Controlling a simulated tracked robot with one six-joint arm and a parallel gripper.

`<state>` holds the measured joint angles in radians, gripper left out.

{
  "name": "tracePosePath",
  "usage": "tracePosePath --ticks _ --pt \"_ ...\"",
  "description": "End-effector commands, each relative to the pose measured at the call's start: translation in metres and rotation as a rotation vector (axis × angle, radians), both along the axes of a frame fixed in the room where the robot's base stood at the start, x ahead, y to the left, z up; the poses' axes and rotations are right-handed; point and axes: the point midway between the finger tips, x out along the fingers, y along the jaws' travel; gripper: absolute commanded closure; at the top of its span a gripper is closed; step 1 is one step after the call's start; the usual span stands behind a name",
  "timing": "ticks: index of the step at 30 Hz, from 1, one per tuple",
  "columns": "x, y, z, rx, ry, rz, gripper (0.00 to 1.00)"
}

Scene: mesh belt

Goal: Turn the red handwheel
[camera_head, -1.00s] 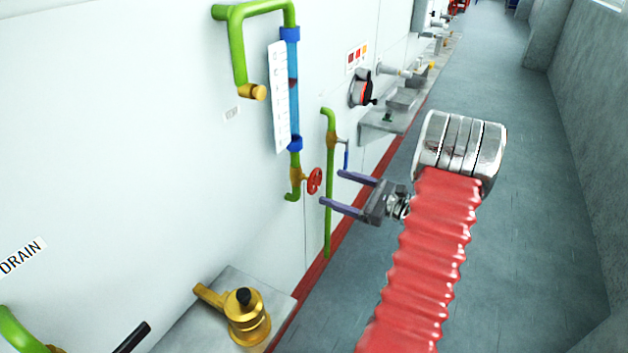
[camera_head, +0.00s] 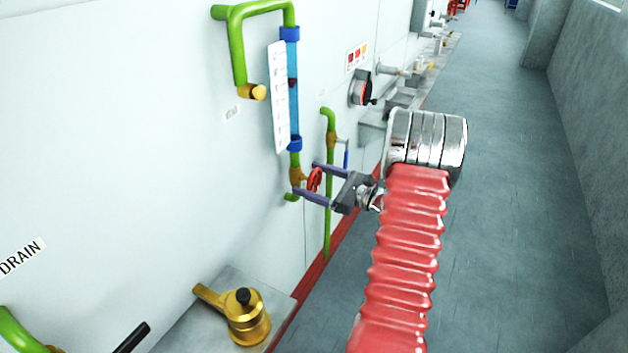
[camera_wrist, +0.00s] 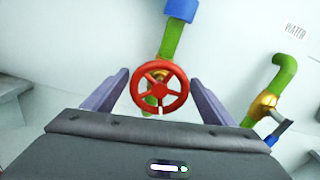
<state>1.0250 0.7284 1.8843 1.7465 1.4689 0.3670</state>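The red handwheel (camera_head: 314,180) sits on a brass valve (camera_head: 296,177) at the foot of the blue sight tube on the wall. In the wrist view the red handwheel (camera_wrist: 159,87) is a spoked ring in front of a green pipe. My gripper (camera_head: 305,179) is open, with one finger on either side of the wheel. The wrist view shows my gripper (camera_wrist: 158,85) with a gap between each finger and the rim, so neither finger appears to touch it there.
A green pipe with a blue-handled valve (camera_head: 332,140) stands just right of the wheel, close to my gripper; it also shows in the wrist view (camera_wrist: 264,104). A brass fitting (camera_head: 246,316) sits on a ledge below. The floor (camera_head: 520,200) at right is clear.

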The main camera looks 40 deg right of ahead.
Motion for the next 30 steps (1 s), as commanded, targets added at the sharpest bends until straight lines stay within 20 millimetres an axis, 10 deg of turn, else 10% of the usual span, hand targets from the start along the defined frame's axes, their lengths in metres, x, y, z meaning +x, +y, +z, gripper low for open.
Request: tracePosePath --ticks 15,30 --pt "-0.0003 -0.0002 0.0001 0.0 0.0 0.0 0.58" --pt "-0.001 -0.0029 0.0005 0.081 0.028 -0.005 0.59"
